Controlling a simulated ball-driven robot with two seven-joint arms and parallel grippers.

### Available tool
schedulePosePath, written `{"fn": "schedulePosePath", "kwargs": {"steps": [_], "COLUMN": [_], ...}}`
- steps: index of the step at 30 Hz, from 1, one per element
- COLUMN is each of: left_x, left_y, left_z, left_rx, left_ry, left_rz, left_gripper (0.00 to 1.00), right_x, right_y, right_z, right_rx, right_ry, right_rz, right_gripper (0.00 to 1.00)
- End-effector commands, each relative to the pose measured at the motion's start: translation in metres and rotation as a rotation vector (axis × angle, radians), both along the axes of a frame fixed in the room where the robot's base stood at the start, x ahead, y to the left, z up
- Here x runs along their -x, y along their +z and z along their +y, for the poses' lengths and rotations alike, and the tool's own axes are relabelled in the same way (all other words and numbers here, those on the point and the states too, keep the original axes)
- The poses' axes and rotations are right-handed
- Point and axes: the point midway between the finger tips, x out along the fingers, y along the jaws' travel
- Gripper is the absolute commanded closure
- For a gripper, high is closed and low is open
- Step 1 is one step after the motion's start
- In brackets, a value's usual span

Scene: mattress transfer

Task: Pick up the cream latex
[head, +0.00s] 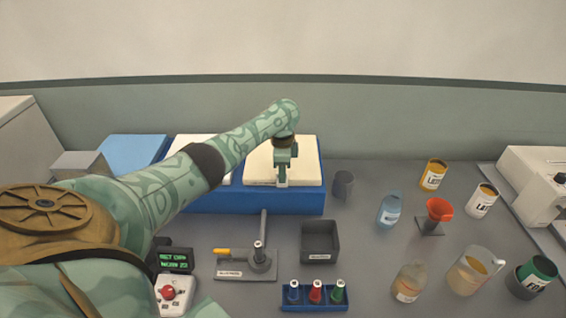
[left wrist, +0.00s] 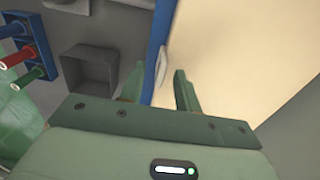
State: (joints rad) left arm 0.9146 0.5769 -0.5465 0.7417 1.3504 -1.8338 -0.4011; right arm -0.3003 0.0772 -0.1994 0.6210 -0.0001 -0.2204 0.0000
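The cream latex (head: 305,158) is a thick pale slab lying in the right part of a blue tray (head: 255,202) at the back of the bench. It fills the right side of the left wrist view (left wrist: 250,60). My left gripper (head: 283,182) is over the slab's front edge, pointing down. In the left wrist view my left gripper (left wrist: 158,82) has its fingers apart. One finger is against the cream surface, the other on the outer side of the tray's blue wall (left wrist: 157,40). Contact cannot be told. My right gripper is not in view.
A second pale slab (head: 188,153) and a blue one (head: 132,155) lie to the left. In front are a dark open box (head: 320,242), a lever stand (head: 250,262) and a vial rack (head: 314,298). Cans and jars, including a glass jug (head: 470,272), stand right.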

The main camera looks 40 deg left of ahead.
Motion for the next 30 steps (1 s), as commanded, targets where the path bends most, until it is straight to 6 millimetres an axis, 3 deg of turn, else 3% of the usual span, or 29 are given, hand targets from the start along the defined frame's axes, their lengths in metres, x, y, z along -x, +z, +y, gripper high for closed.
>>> {"fn": "schedulePosePath", "kwargs": {"steps": [3, 10, 13, 14, 25, 30], "left_x": [0.0, 0.0, 0.0, 0.0, 0.0, 0.0], "left_y": [-0.014, -0.013, -0.013, -0.013, -0.011, 0.005], "left_z": [0.001, 0.001, 0.001, 0.001, 0.001, 0.001], "left_rx": [-0.001, -0.001, -0.001, -0.001, -0.001, -0.001], "left_ry": [0.0, 0.0, 0.0, 0.0, 0.0, 0.0], "left_rz": [0.001, 0.0, 0.0, 0.0, -0.002, -0.002], "left_gripper": [0.67, 0.67, 0.95, 1.0, 1.0, 1.0], "right_x": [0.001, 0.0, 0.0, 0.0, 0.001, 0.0], "right_y": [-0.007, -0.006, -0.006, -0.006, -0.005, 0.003], "right_z": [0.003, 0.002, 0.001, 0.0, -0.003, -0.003], "right_rx": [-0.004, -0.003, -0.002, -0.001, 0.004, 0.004], "right_ry": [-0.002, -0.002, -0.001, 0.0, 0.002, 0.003], "right_rz": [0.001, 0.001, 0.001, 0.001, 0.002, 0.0], "right_gripper": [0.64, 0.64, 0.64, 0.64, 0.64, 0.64]}}
